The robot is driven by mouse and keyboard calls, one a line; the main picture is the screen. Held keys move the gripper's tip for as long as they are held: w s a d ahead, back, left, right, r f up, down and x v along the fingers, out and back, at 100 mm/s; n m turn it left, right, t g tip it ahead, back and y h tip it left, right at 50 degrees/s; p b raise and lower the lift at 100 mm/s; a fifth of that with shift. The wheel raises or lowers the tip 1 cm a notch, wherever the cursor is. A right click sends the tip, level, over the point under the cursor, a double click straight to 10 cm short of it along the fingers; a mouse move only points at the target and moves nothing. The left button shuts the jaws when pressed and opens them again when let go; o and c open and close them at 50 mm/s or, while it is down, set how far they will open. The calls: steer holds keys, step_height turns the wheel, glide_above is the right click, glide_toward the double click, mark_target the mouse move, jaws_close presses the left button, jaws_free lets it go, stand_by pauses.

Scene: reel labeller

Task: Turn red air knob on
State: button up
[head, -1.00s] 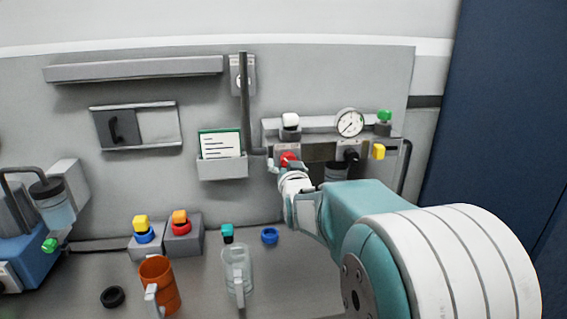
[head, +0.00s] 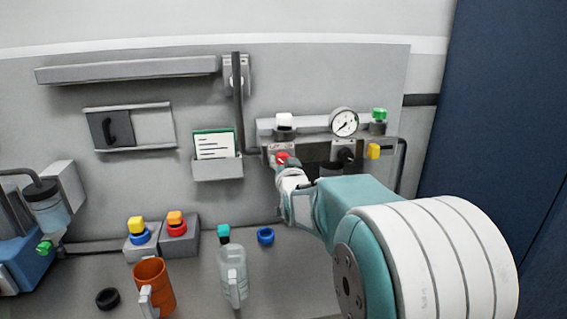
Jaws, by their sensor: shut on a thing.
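The red air knob (head: 282,157) sits on the left part of the grey air panel on the back wall in the head view. My gripper (head: 284,165) is at the knob, shut on it. My teal and white arm reaches in from the lower right. The gripper and wrist cover the knob's lower part, and the fingertips are small and partly hidden. The knob's exact turn angle cannot be made out.
The panel also carries a white knob (head: 284,121), a gauge (head: 344,122), a green button (head: 379,115), a black knob (head: 346,156) and a yellow knob (head: 374,151). An orange mug (head: 153,284) and a clear bottle (head: 232,270) stand on the bench.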

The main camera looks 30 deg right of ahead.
steer(key=m, duration=0.4)
steer(key=shift+m, duration=0.4)
steer(key=m, duration=0.4)
steer(key=shift+m, duration=0.3)
steer(key=m, duration=0.4)
steer(key=shift+f, duration=0.1)
steer(key=shift+f+m, duration=0.1)
steer(key=shift+m, duration=2)
steer(key=shift+f, duration=0.1)
steer(key=o, duration=1.1)
steer(key=shift+o, duration=0.2)
